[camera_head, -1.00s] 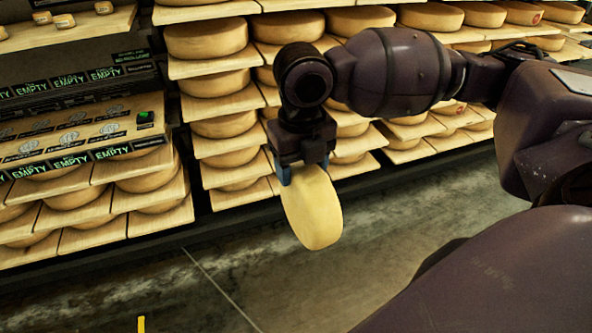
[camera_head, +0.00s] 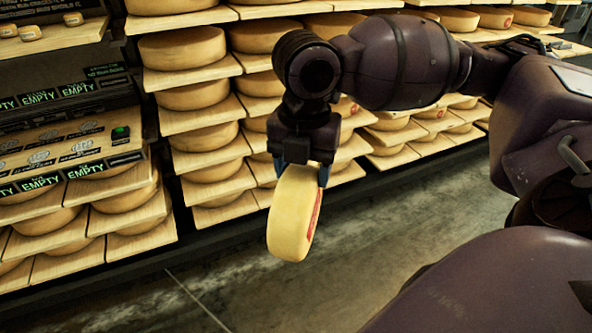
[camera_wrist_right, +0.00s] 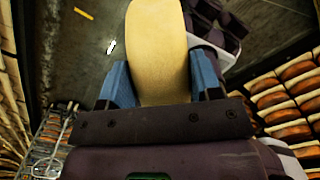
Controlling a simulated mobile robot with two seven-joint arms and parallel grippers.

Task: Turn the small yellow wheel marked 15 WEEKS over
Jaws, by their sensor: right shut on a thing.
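The small yellow cheese wheel (camera_head: 291,212) hangs on edge below my right gripper (camera_head: 303,170) in the head view. A red label shows along its right-hand face; its wording cannot be read. The gripper is shut on the wheel's upper part, with blue fingers on either side. In the right wrist view the wheel (camera_wrist_right: 157,50) stands between the two blue fingers (camera_wrist_right: 160,85), its pale rim toward the camera. My left gripper is not in view.
Shelves of large cheese wheels on boards (camera_head: 205,130) stand behind the gripper. A few small cheeses (camera_head: 30,32) lie on a board at the upper left. The grey floor (camera_head: 240,290) below the wheel is clear.

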